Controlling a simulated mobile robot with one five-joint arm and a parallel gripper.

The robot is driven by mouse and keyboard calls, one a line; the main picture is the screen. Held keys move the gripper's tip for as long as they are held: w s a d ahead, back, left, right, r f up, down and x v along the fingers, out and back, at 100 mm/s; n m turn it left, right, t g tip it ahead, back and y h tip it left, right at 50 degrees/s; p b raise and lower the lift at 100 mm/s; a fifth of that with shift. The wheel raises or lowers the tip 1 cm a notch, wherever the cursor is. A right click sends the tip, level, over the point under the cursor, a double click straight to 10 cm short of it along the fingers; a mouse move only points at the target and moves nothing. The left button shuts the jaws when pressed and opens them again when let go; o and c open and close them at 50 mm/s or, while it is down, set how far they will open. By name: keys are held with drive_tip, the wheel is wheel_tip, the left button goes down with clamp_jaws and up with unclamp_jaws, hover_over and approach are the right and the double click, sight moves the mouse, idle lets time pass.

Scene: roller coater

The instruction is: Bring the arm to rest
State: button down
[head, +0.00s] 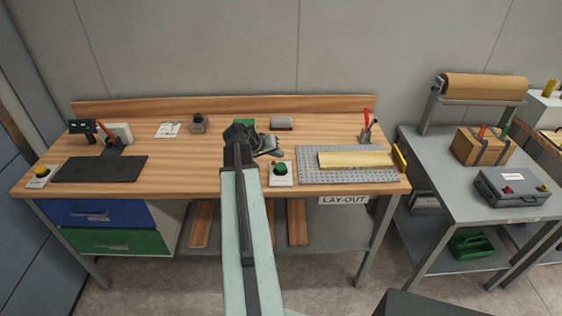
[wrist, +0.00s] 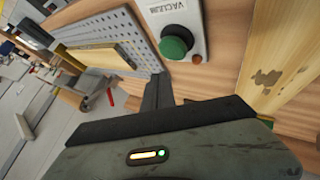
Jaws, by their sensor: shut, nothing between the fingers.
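My arm (head: 246,240) reaches from the bottom of the head view up over the wooden bench (head: 185,180). In the wrist view my gripper (wrist: 158,92) shows as dark fingers pointing towards the bench, with the green button box, labelled VACUUM (wrist: 176,35), just beyond. The arm hides part of the bench middle. I cannot tell the exact height of the fingers above the top.
The perforated grey plate (head: 310,171) with a yellow-edged strip (head: 355,159) lies to the right. A grey cart (head: 430,160) stands right of the bench.

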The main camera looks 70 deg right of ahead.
drive_tip(key=shift+r+p, duration=0.4)
drive_tip(key=shift+r, duration=0.5)
drive_tip(key=shift+f, duration=0.1)
